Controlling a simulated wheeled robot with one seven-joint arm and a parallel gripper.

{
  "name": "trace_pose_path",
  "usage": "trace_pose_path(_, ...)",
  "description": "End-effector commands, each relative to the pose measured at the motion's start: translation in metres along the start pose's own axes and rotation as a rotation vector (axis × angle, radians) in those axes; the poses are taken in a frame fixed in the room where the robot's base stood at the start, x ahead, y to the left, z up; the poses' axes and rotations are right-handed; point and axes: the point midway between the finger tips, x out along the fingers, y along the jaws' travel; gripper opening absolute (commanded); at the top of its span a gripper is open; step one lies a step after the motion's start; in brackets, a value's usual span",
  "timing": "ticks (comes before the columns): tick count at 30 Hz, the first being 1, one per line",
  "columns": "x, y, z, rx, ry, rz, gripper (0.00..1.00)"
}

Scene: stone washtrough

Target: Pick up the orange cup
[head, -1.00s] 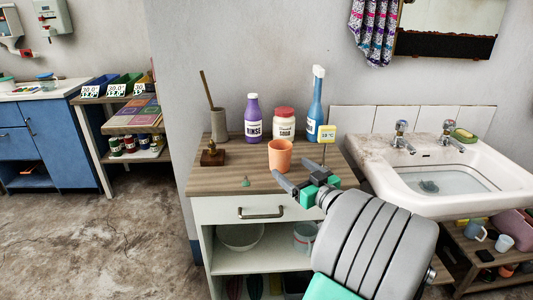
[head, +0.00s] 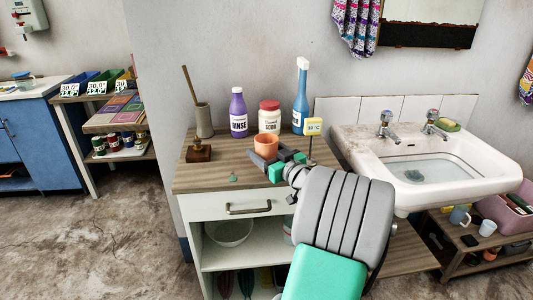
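The orange cup (head: 265,143) stands upright on the wooden top of the white cabinet (head: 198,178), in front of the soda jar. My gripper (head: 268,155) reaches in from the lower right and is at the cup's near side, low on its body. The fingers overlap the lower part of the cup in the picture and hide it. One finger shows at the cup's front left; the other lies at its right, partly behind the cup. The fingers look spread around the cup, but I cannot tell whether they touch it.
A purple rinse bottle (head: 238,113), a soda jar (head: 269,118) and a blue bottle (head: 301,105) stand close behind the cup. A brush pot (head: 204,121) is at the left; the sink (head: 430,165) is right.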

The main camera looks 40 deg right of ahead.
Motion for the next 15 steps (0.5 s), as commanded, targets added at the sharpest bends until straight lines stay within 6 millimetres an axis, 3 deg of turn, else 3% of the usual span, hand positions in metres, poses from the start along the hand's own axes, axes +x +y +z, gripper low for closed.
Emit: trace_pose_path(15,-0.0003,0.0002,0.0001,0.000,0.000,0.000,0.26)
